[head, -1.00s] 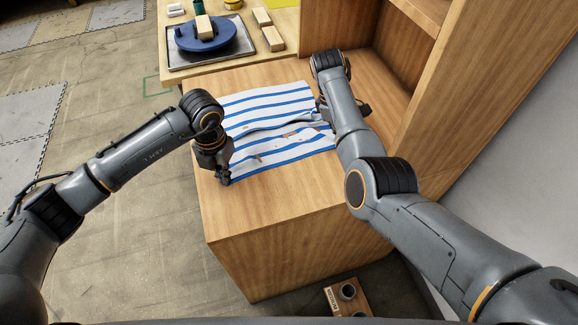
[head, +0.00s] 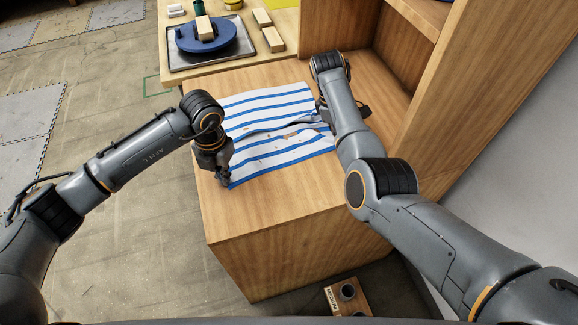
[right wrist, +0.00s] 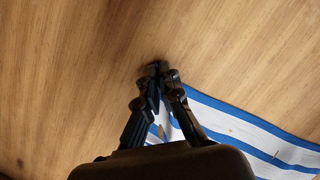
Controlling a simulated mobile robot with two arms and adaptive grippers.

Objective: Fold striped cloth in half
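The striped cloth (head: 265,107), white with blue stripes, lies on the wooden surface. An uneven, wrinkled band crosses its middle, with small brown patches showing there. My left gripper (head: 224,179) points down at the cloth's near left corner; its small fingertips do not show clearly whether they are open or hold cloth. My right gripper is mostly hidden behind my right arm at the cloth's right edge in the head view. In the right wrist view the right gripper (right wrist: 158,72) has its fingertips together, with a bit of blue cloth between the fingers. The cloth also shows there (right wrist: 245,132).
The wooden surface (head: 300,192) is bare in front of the cloth. A tall wooden shelf unit (head: 470,100) stands at right. Behind is a table with a tray (head: 180,58), a blue round object (head: 188,35) and wooden blocks (head: 273,38). A small wooden box (head: 340,296) sits below.

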